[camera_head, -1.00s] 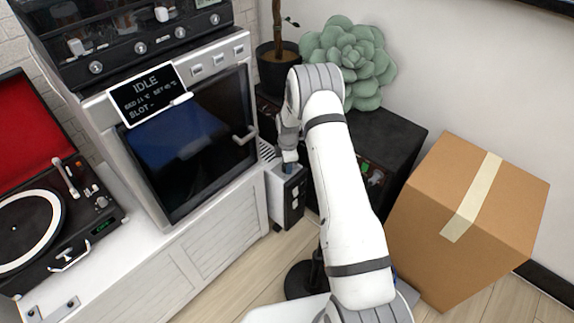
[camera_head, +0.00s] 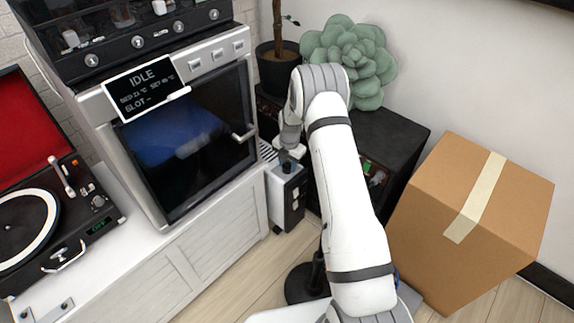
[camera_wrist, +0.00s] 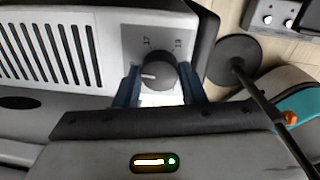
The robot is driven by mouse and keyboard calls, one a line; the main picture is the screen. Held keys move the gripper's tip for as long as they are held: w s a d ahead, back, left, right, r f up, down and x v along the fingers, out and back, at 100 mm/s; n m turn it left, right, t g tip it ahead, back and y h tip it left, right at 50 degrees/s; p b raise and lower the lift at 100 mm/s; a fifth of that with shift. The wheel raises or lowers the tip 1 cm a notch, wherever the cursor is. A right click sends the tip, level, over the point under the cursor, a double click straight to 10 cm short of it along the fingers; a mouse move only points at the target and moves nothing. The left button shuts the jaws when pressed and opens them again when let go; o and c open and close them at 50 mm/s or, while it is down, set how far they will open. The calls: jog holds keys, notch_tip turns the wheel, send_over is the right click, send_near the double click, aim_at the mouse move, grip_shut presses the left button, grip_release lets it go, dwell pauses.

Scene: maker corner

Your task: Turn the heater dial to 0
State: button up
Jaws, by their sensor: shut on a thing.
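The heater (camera_head: 282,198) is a small white box with a black side panel, beside the oven cabinet in the head view. In the head view my gripper (camera_head: 290,152) is over the heater's top, partly hidden by my arm.
An oven (camera_head: 190,140) with an IDLE display stands left of the heater. A black cabinet (camera_head: 390,150) with plants is behind my arm. A cardboard box (camera_head: 430,210) stands on the right. The heater's vent slots (camera_wrist: 50,50) lie left of the dial.

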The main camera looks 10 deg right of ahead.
aim_at(289, 166)
jog(key=shift+s+a+f+n, duration=0.1)
jog(key=shift+s+n, duration=0.05)
jog(key=shift+n, duration=0.15)
jog(key=o, duration=1)
jog(key=shift+r, duration=0.2)
jog(key=r, duration=0.2)
jog(key=r+p, duration=0.1)
jog(key=r, duration=0.4)
jog(key=shift+s+d+r+p, duration=0.1)
jog(key=shift+d+r+p, duration=0.15)
jog(key=shift+p, duration=0.15)
